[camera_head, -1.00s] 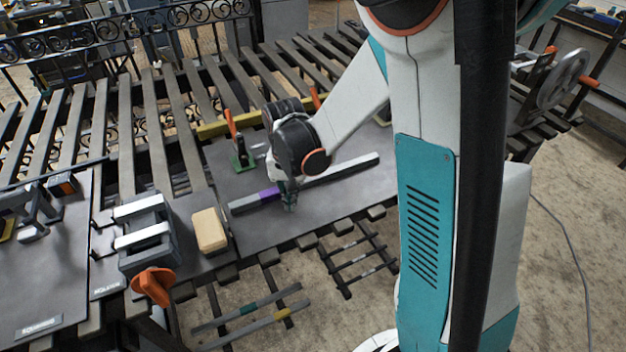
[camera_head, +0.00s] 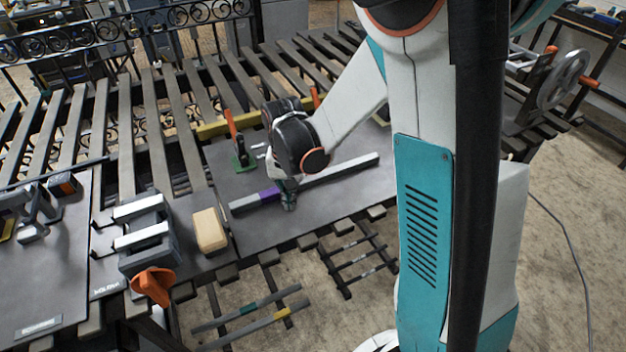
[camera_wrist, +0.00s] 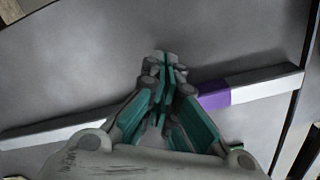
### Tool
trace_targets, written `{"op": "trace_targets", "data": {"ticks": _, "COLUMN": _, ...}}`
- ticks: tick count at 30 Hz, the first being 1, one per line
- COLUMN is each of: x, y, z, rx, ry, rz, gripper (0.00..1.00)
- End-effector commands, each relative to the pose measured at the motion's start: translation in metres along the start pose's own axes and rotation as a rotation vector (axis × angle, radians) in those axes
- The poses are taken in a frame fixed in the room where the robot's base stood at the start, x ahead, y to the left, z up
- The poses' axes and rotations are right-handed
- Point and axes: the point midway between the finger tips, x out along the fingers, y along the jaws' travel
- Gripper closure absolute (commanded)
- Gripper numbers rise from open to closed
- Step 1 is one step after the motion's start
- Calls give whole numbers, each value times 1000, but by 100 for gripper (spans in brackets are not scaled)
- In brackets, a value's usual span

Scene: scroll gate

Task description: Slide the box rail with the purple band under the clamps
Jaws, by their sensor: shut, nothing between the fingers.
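The long grey box rail (camera_head: 335,173) lies slanted on the dark plate (camera_head: 285,225), its purple band (camera_head: 270,195) near its left end. In the wrist view the purple band (camera_wrist: 214,96) is right of my fingers. My gripper (camera_head: 288,203) is shut and empty, pointing down at the rail's near side, just right of the band. In the wrist view my fingertips (camera_wrist: 163,66) show past the rail's edge; whether they touch it I cannot tell. A green clamp with an orange handle (camera_head: 238,148) stands behind the rail. Another orange handle (camera_head: 315,98) is partly hidden by my arm.
A yellow bar (camera_head: 212,129) runs along the plate's back. A tan block (camera_head: 210,231) and a grey vise with an orange knob (camera_head: 150,285) stand to the left. Bare plate lies in front of the rail. Loose bars (camera_head: 255,318) lie lower down.

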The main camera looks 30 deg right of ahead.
Motion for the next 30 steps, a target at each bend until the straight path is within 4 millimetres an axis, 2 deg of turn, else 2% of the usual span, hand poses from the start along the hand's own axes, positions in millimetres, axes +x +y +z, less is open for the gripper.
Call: {"op": "trace_targets", "data": {"ticks": 30, "x": 0, "y": -9, "z": -16, "rx": 0, "ry": 0, "rz": 0, "gripper": 100}}
